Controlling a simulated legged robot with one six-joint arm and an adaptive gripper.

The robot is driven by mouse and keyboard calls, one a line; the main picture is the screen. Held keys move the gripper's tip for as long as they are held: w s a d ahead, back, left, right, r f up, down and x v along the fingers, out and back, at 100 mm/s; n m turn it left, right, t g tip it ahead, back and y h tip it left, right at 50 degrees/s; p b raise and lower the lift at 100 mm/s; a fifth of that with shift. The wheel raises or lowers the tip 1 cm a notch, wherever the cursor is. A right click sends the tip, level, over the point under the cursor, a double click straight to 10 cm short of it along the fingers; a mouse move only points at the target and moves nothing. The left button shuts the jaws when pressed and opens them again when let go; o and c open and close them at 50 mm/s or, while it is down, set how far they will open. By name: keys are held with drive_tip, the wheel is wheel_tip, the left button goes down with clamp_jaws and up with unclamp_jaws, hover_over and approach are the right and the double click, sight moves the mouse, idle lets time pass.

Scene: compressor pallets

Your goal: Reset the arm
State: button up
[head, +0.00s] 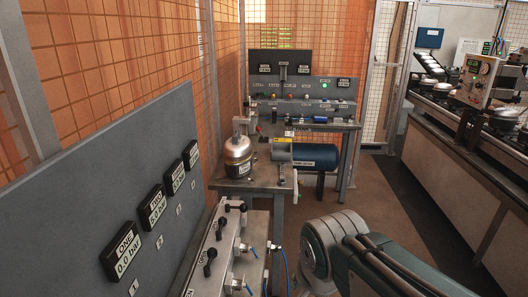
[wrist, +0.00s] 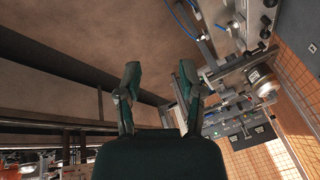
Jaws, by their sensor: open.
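In the head view my arm (head: 345,255) is at the bottom right, beside the near bench with valves; its end is out of that picture. In the wrist view my gripper (wrist: 162,75) is open. Its two dark green fingers stand apart with only brown floor showing between them. It holds nothing. The wrist picture is turned, with the benches showing along its right side.
A near bench (head: 205,235) with black valve handles and blue hoses stands left of my arm. A silver vessel (head: 238,155) and a blue tank (head: 315,156) are behind it. A long counter (head: 450,165) runs along the right. Brown floor (head: 385,195) between is clear.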

drive_tip(key=s+d+n+t, duration=0.1)
drive_tip(key=s+d+n, duration=0.6)
drive_tip(key=d, duration=0.1)
drive_tip(key=shift+h, duration=0.3)
